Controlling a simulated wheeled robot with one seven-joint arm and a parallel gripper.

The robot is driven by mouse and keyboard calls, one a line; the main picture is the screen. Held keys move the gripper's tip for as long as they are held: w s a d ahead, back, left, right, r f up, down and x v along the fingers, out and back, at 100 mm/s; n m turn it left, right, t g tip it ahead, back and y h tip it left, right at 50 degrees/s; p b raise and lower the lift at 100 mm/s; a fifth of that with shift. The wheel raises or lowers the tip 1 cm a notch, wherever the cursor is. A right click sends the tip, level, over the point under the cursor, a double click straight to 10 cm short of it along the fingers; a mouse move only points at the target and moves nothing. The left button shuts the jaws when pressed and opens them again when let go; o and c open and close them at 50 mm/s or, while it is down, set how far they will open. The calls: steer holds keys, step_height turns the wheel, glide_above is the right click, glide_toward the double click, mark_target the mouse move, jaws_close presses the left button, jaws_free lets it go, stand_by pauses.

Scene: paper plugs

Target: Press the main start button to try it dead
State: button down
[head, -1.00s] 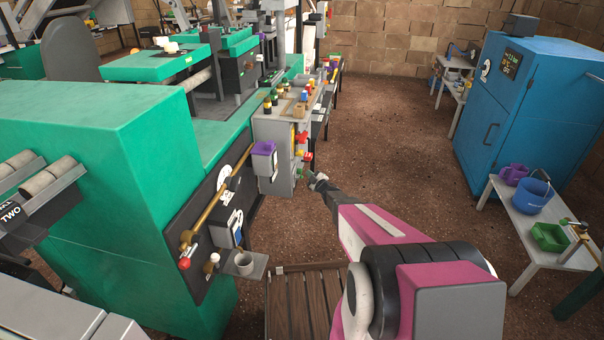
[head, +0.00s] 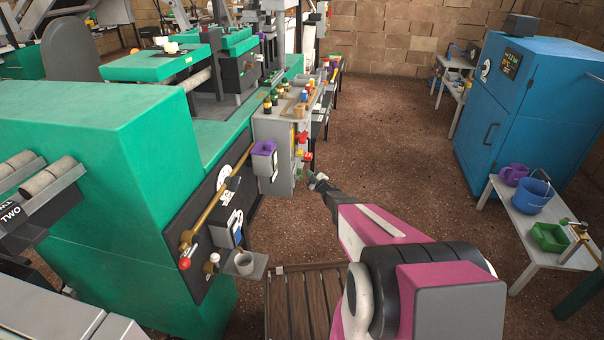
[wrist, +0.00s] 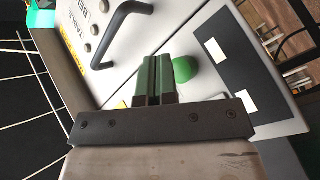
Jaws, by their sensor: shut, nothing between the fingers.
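A round green button (wrist: 186,70) sits on the white panel in the wrist view. It is just right of my fingertips and partly hidden behind them. My gripper (wrist: 157,62) has its two dark green fingers together with nothing between them. The fingers point at the panel close to the button; I cannot tell whether they touch it.
A black bar handle (wrist: 122,32) stands out from the panel near the fingers, beside several grey round studs. A purple box (head: 264,148) and brass rod are left of the cabinet. A wooden slatted platform (head: 305,300) lies below.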

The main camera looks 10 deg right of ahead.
steer(key=shift+a, duration=0.1)
steer(key=shift+w+a, duration=0.15)
steer(key=shift+a, duration=0.15)
steer(key=shift+w+a, duration=0.15)
steer(key=shift+a, duration=0.3)
stand_by(0.8)
steer(key=shift+d, duration=0.2)
steer(key=shift+s+d, duration=0.3)
steer(key=shift+d, duration=0.4)
steer(key=shift+s+d, duration=0.25)
steer(key=shift+d, duration=0.55)
steer(key=shift+s+d, duration=0.3)
steer(key=shift+d, duration=0.45)
steer(key=shift+s+d, duration=0.25)
steer(key=shift+d, duration=0.55)
steer(key=shift+r, duration=0.1)
